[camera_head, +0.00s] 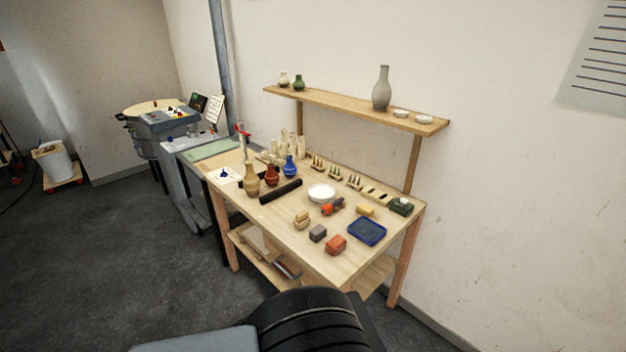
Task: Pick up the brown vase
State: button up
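Three small vases stand upright in a row on the wooden workbench (275,219), toward its left side. The front one is an ochre-tan vase (252,183), the middle one a reddish-brown vase (271,175), and the rear one a blue vase (290,167). The reddish-brown vase looks closest to the task's brown vase, though the ochre-tan one is also brownish. A dark bar (281,191) lies just in front of them. My gripper is not in view; only dark and grey parts of my own body show at the bottom edge.
A white bowl (321,193), a blue tray (367,231) and several small blocks sit on the bench's right half. A wooden shelf (345,106) above holds a tall grey vase (382,89) and small pots. Open floor (110,265) lies to the left.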

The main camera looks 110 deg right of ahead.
aim_at(271, 177)
jog(key=z, duration=2.15)
jog(key=i, duration=3.45)
jog(key=z, duration=3.05)
jog(key=i, duration=0.45)
jog(key=z, duration=0.1)
